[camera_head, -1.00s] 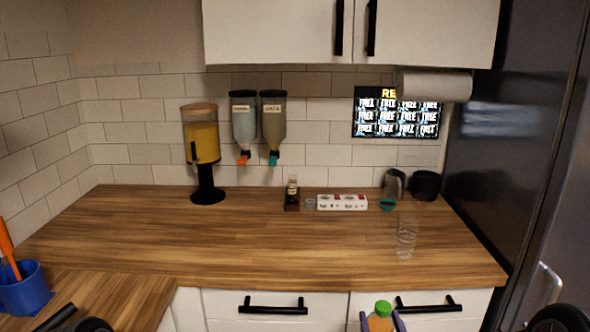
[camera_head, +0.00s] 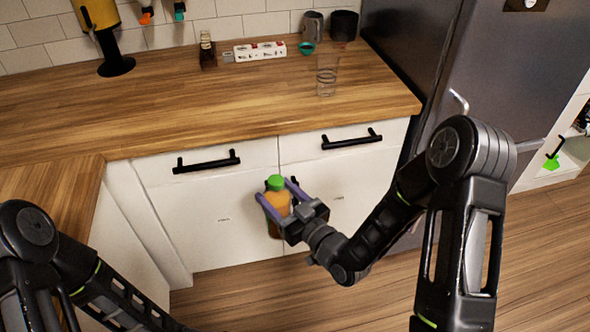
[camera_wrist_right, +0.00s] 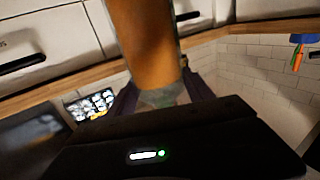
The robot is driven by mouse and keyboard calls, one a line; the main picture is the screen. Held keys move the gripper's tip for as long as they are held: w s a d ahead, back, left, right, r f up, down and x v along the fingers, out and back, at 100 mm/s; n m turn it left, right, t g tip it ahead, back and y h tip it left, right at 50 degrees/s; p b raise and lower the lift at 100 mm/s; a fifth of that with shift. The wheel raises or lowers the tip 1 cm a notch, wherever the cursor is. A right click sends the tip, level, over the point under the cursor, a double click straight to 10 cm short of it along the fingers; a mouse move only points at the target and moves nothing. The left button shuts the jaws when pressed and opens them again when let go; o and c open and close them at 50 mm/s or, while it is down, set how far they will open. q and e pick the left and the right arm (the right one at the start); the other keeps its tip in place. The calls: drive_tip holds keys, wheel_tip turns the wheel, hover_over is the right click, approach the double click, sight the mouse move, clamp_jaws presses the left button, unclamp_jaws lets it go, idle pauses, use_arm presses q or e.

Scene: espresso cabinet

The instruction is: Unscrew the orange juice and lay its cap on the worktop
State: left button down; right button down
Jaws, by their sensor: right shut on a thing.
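The orange juice (camera_head: 277,210) is a bottle of orange liquid with a green cap (camera_head: 275,182) on top. My right gripper (camera_head: 276,193) is shut on the bottle, with its purple fingers on either side just below the cap. It holds the bottle roughly upright in front of the white cabinet doors, below the worktop (camera_head: 190,100).
On the worktop stand a clear glass (camera_head: 326,76), a dark small bottle (camera_head: 208,52), a white power strip (camera_head: 260,52), a teal item (camera_head: 306,47), a metal jug (camera_head: 312,26) and a black container (camera_head: 344,25). The front and middle are clear. Black handles (camera_head: 206,162) protrude from the cabinets.

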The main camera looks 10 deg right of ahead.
drive_tip(key=s+a+f+n+g+y, duration=0.2)
drive_tip(key=s+a+n+y, duration=0.1)
drive_tip(key=a, duration=0.3)
drive_tip(key=shift+s+f+g+y, duration=0.25)
drive_tip(key=shift+s+g+y, duration=0.05)
drive_tip(key=shift+s+y, duration=0.25)
use_arm(q)
drive_tip(key=c, duration=2.2)
unclamp_jaws()
